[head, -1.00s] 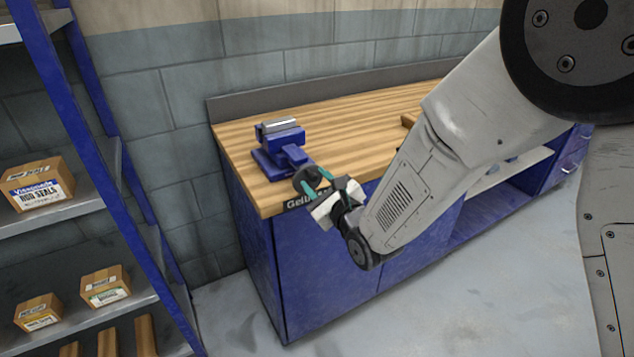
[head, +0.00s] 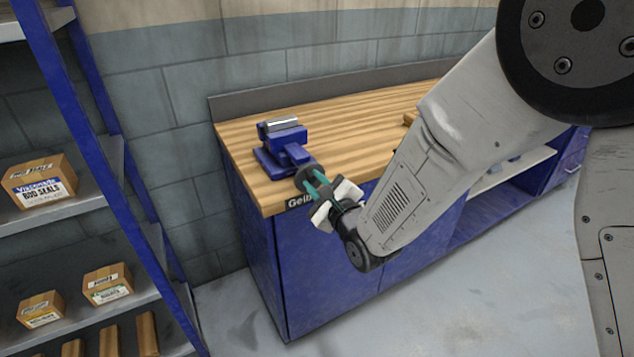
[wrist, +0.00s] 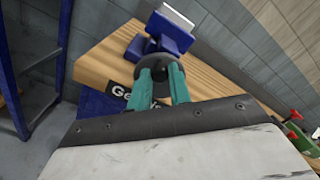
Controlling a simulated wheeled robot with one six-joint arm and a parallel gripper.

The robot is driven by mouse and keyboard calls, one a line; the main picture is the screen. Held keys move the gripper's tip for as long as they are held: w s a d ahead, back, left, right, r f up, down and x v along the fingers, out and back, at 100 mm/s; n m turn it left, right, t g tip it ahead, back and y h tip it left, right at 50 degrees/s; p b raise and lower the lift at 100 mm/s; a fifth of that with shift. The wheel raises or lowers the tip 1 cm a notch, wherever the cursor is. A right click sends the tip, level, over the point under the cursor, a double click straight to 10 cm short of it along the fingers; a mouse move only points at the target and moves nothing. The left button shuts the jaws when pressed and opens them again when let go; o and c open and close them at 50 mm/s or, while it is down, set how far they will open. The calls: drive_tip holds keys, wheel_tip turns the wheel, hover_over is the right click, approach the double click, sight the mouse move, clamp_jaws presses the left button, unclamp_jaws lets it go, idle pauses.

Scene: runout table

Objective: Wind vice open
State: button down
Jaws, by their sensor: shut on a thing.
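The blue vice (head: 283,146) with pale metal jaws stands on the left front corner of the wooden bench. Its jaws look close together, but I cannot tell if there is a gap. Its dark round handle (head: 305,178) sticks out past the bench's front edge. My gripper (head: 318,186), with green fingers, is shut on the handle from the front. In the wrist view the vice (wrist: 168,30) is at the top, and the fingertips of my gripper (wrist: 160,72) meet the dark handle (wrist: 150,72). The fingers hide part of the handle.
The wooden bench top (head: 350,125) is mostly clear beside the vice. A blue shelf rack (head: 110,130) with several boxes stands at the left. A grey block wall is behind the bench. Red and green items (wrist: 295,125) lie on the bench at right in the wrist view.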

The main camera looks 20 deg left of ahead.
drive_tip(key=shift+s+a+f+n, duration=0.1)
drive_tip(key=shift+s+f+n, duration=0.05)
drive_tip(key=shift+n, duration=0.7)
drive_tip(key=shift+s+a+f+n, duration=0.1)
drive_tip(key=shift+s+f+n, duration=0.05)
drive_tip(key=shift+n, duration=0.7)
drive_tip(key=n, duration=0.3)
drive_tip(key=shift+s+a+f, duration=0.15)
drive_tip(key=shift+s+f, duration=0.05)
drive_tip(key=shift+f, duration=0.15)
drive_tip(key=shift+n, duration=0.3)
drive_tip(key=shift+s+a+f+n, duration=0.1)
drive_tip(key=shift+f+n, duration=0.15)
drive_tip(key=shift+n, duration=0.55)
drive_tip(key=shift+f+n, duration=0.2)
drive_tip(key=shift+n, duration=0.6)
